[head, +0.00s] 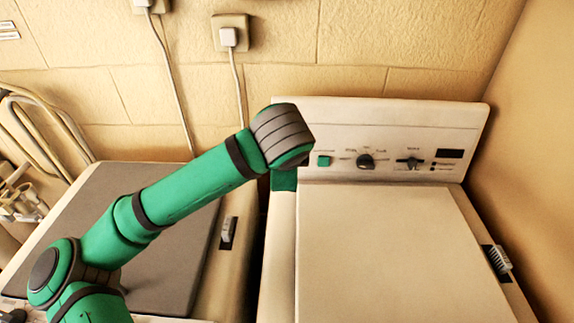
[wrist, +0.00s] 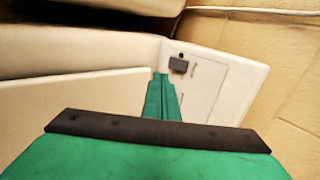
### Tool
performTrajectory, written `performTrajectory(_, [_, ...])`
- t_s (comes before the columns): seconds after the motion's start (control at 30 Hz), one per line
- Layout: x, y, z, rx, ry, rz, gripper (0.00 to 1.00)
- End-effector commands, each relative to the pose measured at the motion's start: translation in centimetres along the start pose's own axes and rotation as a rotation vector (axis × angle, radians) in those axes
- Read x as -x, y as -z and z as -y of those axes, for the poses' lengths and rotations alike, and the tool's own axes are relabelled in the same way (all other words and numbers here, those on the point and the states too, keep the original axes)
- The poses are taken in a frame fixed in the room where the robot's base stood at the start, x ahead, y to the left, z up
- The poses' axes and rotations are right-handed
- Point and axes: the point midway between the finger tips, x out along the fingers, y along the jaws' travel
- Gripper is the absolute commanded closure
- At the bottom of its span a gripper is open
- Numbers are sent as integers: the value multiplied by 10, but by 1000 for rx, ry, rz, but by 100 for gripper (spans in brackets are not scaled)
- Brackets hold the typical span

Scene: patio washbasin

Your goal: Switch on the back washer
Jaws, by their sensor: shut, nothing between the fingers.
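The washer (head: 390,240) has a cream body and lid, with an upright control panel (head: 340,115) along its back in the head view. A small dark square part (wrist: 178,65) of the panel lies just right of the fingertips; contact cannot be told.
A second machine with a grey lid (head: 165,260) stands on the left, across a narrow dark gap. Two wall sockets with plugs (head: 228,37) (head: 145,3) and hanging cords are on the tan wall.

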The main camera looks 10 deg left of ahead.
Motion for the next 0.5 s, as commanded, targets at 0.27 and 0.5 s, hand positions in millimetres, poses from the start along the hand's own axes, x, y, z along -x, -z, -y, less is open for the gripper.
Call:
performTrajectory(0.27, [-52,0,0,1,-1,1,100])
performTrajectory(0.5, [-89,1,10,0,0,1,100])
